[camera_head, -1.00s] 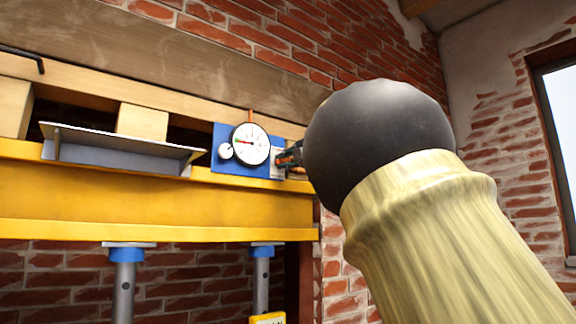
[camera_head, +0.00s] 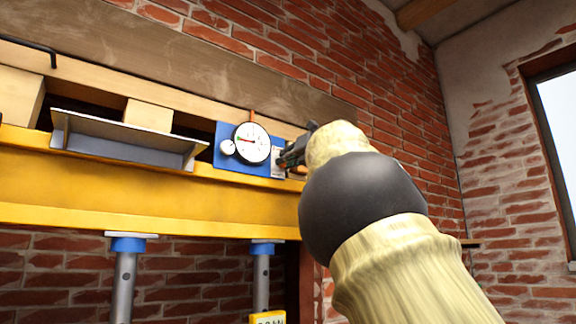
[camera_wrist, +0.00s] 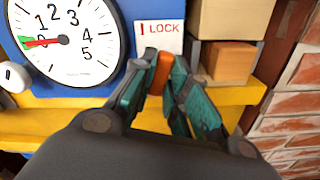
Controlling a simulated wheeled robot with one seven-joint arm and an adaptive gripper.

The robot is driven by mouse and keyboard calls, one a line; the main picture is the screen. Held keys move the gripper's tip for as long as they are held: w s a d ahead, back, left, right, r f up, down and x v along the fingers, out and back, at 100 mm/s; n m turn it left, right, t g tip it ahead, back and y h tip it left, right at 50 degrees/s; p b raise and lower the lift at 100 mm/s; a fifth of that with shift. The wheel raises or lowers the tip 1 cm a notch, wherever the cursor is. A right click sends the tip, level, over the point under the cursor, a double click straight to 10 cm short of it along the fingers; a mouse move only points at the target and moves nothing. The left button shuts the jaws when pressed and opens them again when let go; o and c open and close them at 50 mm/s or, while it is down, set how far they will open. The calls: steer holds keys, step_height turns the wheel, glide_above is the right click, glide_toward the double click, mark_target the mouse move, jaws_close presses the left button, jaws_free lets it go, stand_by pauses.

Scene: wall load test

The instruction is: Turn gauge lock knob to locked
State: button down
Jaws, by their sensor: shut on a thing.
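The dial gauge (camera_head: 252,142) has a white face and sits on a blue plate (camera_head: 224,160) above the yellow beam. In the wrist view, its dial (camera_wrist: 65,40) is at the upper left, with a red needle near 0 by a green patch. A white LOCK label (camera_wrist: 160,36) with a red mark is right of it. My gripper (camera_wrist: 160,72) is shut on the orange gauge lock knob (camera_wrist: 161,70) just below the label. The knob looks roughly upright, slightly tilted; its base is hidden by the fingers. In the head view my gripper (camera_head: 284,158) is beside the gauge's right edge.
The yellow beam (camera_head: 150,190) runs below the gauge, with blue-topped props (camera_head: 126,246) under it. A grey metal angle (camera_head: 130,140) lies left of the gauge. Wooden blocks (camera_wrist: 228,62) stand close right of my gripper, with brick wall beyond.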

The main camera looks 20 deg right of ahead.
steer(key=shift+f+n+b, duration=0.25)
steer(key=shift+n+b, duration=0.55)
steer(key=shift+n, duration=0.9)
steer(key=c, duration=1.4)
jaws_free()
steer(key=shift+r, duration=0.15)
steer(key=v, duration=1.2)
steer(key=shift+d, duration=0.1)
